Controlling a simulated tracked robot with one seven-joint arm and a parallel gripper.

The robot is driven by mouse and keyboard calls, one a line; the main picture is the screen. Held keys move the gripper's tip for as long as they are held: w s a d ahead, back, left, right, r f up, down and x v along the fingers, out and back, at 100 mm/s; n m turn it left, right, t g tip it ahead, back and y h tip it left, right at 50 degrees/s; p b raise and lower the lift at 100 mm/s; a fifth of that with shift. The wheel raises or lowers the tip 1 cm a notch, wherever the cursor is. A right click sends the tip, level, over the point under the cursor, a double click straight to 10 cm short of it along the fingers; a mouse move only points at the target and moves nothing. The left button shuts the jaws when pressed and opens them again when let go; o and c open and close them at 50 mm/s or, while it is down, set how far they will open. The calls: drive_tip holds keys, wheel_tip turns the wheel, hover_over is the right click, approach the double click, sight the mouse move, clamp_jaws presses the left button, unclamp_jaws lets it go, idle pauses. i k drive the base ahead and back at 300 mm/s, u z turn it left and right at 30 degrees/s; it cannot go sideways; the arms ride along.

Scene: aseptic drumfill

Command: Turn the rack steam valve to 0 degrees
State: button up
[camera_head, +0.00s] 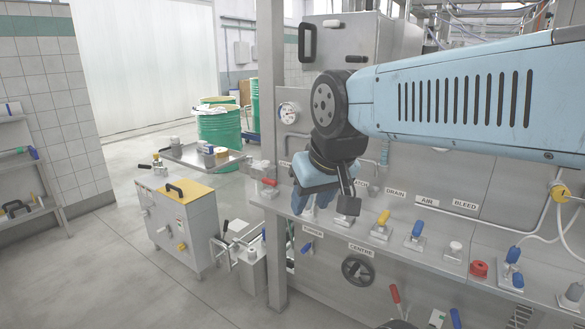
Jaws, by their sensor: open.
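My gripper (328,195) hangs at the end of my blue arm over the left half of the grey valve rack's ledge (345,228). One dark finger shows plainly at its right; the other is not clear. I see nothing held in it. A row of lever valves stands on the ledge: a red-handled one (268,186) left of the gripper, then a yellow-handled one (382,222) and a blue-handled one (417,232) to its right. No readable label says steam, so I cannot tell which valve is the rack steam valve. Blue parts below the gripper are hard to separate.
The rack carries DRAIN, AIR and BLEED labels, a pressure gauge (288,112), a black handwheel (357,269) and a red knob (478,269). Left are a yellow-topped cabinet (182,190), a tray table (200,155) and green drums (220,127). The floor at left is clear.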

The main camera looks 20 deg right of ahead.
sight(265, 180)
drive_tip(key=z, duration=0.2)
drive_tip(key=i, duration=0.65)
drive_tip(key=z, duration=0.4)
drive_tip(key=k, duration=0.9)
drive_tip(key=z, duration=0.2)
drive_tip(key=i, duration=0.9)
drive_tip(key=u, duration=0.15)
